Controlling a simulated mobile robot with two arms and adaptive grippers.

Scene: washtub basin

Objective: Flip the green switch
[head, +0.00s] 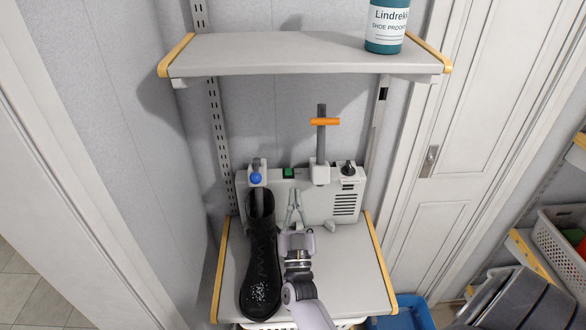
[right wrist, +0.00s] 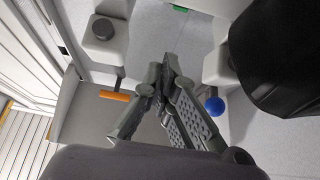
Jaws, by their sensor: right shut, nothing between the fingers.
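The green switch (head: 289,173) sits on the top of a white boot-dryer unit (head: 318,208), between a post with a blue knob and a post with an orange bar. Part of the switch also shows at the top edge of the right wrist view (right wrist: 180,9). My right gripper (head: 294,204) is shut and empty in front of the unit, below and apart from the switch. Its fingertips (right wrist: 169,62) meet in the right wrist view. My left gripper is in neither view.
A tall black boot (head: 262,265) stands just left of my right gripper. The blue knob (head: 256,178), orange bar (head: 325,121) and a dark dial (head: 348,169) flank the switch. An upper shelf (head: 290,55) with a teal bottle (head: 385,30) overhangs. The lower shelf's right side is clear.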

